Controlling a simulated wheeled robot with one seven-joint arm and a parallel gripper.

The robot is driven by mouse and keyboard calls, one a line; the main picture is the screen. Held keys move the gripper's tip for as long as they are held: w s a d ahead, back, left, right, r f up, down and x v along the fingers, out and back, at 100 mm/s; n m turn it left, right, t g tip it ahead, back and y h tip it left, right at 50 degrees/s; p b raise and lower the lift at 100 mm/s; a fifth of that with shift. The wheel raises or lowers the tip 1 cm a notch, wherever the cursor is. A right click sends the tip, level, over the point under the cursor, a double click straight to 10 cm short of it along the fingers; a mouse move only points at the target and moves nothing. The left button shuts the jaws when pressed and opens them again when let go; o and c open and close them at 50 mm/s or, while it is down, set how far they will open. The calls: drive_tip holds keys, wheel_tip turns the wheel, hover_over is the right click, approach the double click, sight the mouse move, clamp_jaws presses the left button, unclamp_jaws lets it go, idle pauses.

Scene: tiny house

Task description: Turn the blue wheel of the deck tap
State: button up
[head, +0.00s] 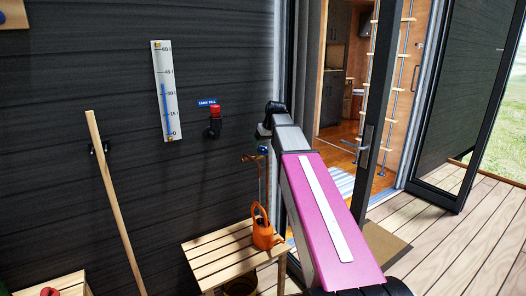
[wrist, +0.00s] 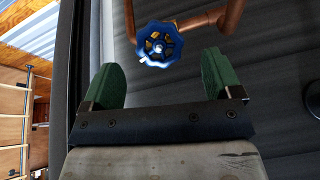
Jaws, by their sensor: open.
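The blue wheel (wrist: 160,44) of the deck tap shows in the wrist view at the top centre, on a copper pipe (wrist: 205,20) by the dark wall. In the head view the blue wheel (head: 263,150) is small, just left of my arm, above the orange watering can. My gripper (wrist: 162,72) is open, with its two green fingers apart. The wheel lies ahead of the fingertips, between their lines, and nothing is held. I cannot tell the exact gap to the wheel.
An orange watering can (head: 263,234) stands on a slatted wooden bench (head: 212,262) below the tap. A red-topped fixture (head: 215,118) and a gauge (head: 163,90) are on the wall. A wooden pole (head: 115,200) leans at left. The glass door (head: 376,100) stands right of my arm.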

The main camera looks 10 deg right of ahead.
sight(263, 149)
drive_tip(key=shift+x, duration=2.05)
drive_tip(key=shift+d, duration=0.1)
drive_tip(key=c, duration=0.9)
